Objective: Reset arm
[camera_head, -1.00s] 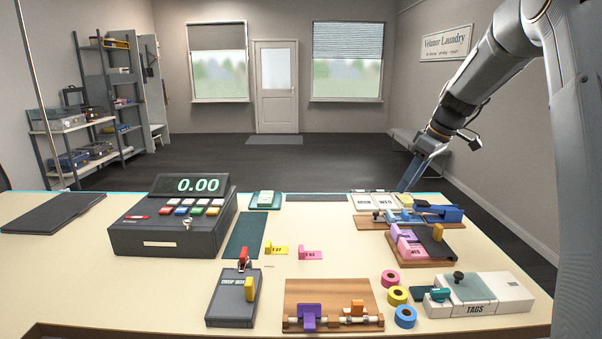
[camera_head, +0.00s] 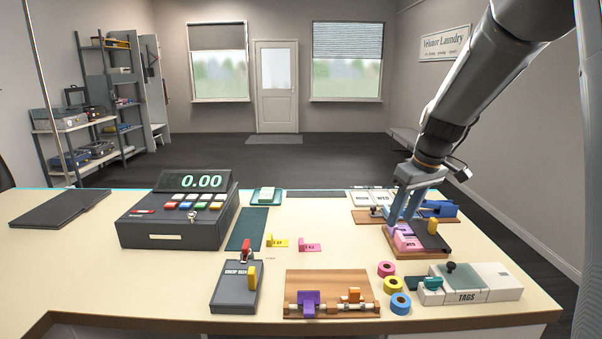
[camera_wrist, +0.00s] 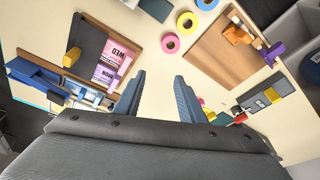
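My gripper (camera_head: 405,217) hangs from my arm at the right of the counter, with its blue fingers just above and behind the wooden tray of pink tags (camera_head: 404,237). In the wrist view my gripper (camera_wrist: 160,95) shows two blue fingers well apart with bare counter between them, so it is open and empty. The pink tags (camera_wrist: 112,66) lie in their dark tray to the left of the fingers in that view. Part of the rack behind is hidden by the fingers in the head view.
The cash register (camera_head: 176,220) stands at left. A yellow tag (camera_head: 277,242) and a pink tag (camera_head: 310,247) lie mid-counter. Bare counter surrounds them.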

